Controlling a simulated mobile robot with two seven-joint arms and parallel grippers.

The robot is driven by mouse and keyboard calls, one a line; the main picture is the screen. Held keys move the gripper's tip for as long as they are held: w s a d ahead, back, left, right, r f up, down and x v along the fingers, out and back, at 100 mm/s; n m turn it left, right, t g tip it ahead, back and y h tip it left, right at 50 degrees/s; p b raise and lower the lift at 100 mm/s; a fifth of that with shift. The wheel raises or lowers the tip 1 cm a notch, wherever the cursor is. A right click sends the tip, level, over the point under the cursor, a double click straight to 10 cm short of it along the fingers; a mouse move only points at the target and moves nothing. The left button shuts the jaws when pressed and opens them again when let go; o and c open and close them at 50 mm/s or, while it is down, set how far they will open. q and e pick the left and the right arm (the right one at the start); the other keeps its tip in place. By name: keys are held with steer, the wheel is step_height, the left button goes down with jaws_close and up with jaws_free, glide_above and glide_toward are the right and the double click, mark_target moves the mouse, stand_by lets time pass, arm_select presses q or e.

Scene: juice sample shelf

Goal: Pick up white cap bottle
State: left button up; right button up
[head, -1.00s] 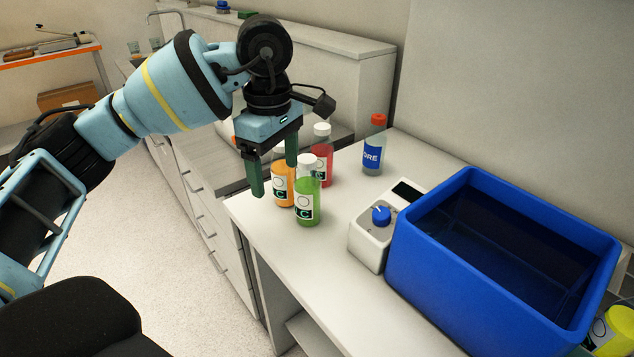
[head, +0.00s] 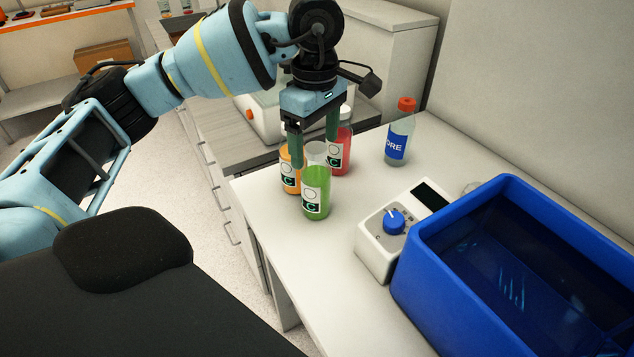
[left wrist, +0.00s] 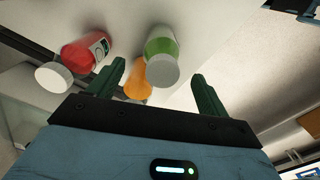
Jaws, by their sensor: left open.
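My left gripper (head: 313,152) is open and empty, pointing down over the group. In the left wrist view, the green bottle's cap appears between the fingers (left wrist: 158,72); I cannot tell whether they touch any bottle.
A clear bottle with a red cap (head: 399,135) stands farther back right. A white device with a blue knob (head: 386,238) and a large blue tub (head: 425,285) take up the right. Bare counter (head: 280,235) lies in front of the bottles.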

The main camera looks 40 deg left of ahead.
mark_target(316, 164)
arm_select(q)
steer(key=shift+f, duration=0.15)
arm_select(e)
steer(key=shift+w+r, duration=0.1)
steer(key=shift+w, duration=0.1)
arm_select(q)
step_height(316, 164, down, 5)
steer(key=shift+s+d+r+p, duration=0.1)
steer(key=shift+d+p, duration=0.05)
steer(key=shift+p, duration=0.15)
arm_select(e)
steer(key=shift+w+r, duration=0.45)
steer(key=shift+w, duration=0.25)
arm_select(q)
steer(key=c, duration=1.3)
arm_select(e)
steer(key=shift+s+f, duration=0.15)
steer(key=shift+s, duration=0.35)
